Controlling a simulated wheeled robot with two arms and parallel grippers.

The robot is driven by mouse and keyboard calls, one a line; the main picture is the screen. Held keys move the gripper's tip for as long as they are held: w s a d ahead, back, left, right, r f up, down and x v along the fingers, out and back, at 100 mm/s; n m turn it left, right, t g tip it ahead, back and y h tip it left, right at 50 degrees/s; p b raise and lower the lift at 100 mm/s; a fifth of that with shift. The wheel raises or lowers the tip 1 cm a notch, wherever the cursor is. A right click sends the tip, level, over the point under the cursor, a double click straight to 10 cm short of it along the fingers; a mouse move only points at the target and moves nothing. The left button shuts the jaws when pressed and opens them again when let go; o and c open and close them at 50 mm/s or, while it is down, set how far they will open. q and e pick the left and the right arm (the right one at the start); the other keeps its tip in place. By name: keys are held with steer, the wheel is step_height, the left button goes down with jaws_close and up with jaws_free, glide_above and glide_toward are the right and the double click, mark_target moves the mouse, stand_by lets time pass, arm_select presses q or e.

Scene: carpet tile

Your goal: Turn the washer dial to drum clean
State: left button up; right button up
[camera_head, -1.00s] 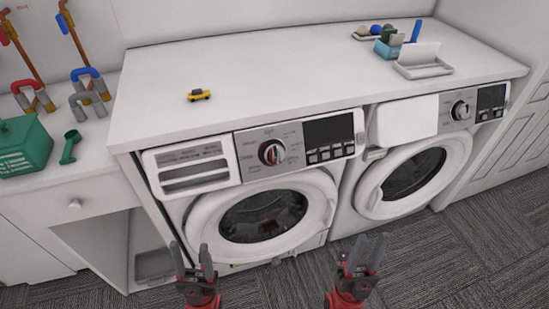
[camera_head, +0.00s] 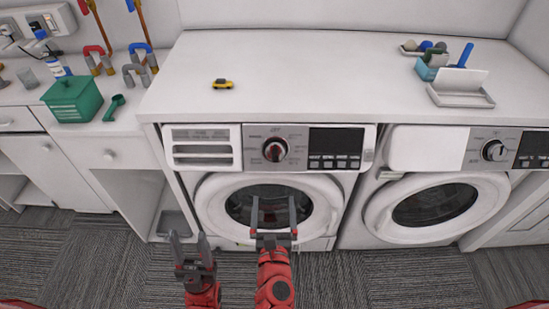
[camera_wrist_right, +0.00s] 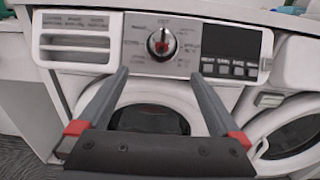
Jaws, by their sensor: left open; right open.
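The left washer (camera_head: 345,192) has a round dial (camera_head: 275,149) with a dark and red face on its control panel, left of a dark display. In the right wrist view the same dial (camera_wrist_right: 161,44) sits above and between my fingers. The dial's labels are too small to read. My right gripper (camera_head: 273,215) is open and empty in front of the washer's round door, below the dial. My left gripper (camera_head: 188,250) is open and empty, lower and to the left, over the floor in front of the washer's left edge.
A second washer (camera_head: 436,205) with its own dial (camera_head: 494,150) stands to the right. A white countertop (camera_head: 310,75) covers both and carries a small yellow toy car (camera_head: 222,84). A green box (camera_head: 73,99) stands on the left counter. Carpet in front is clear.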

mark_target(276, 158)
steer(key=w+p, duration=0.3)
steer(key=w, duration=1.1)
steer(key=shift+w+d, duration=0.1)
steer(key=shift+w+d+p, duration=0.15)
steer(key=shift+w+p, duration=0.15)
steer(key=shift+w, duration=0.6)
steer(key=c, duration=1.3)
steer(key=shift+o, duration=0.2)
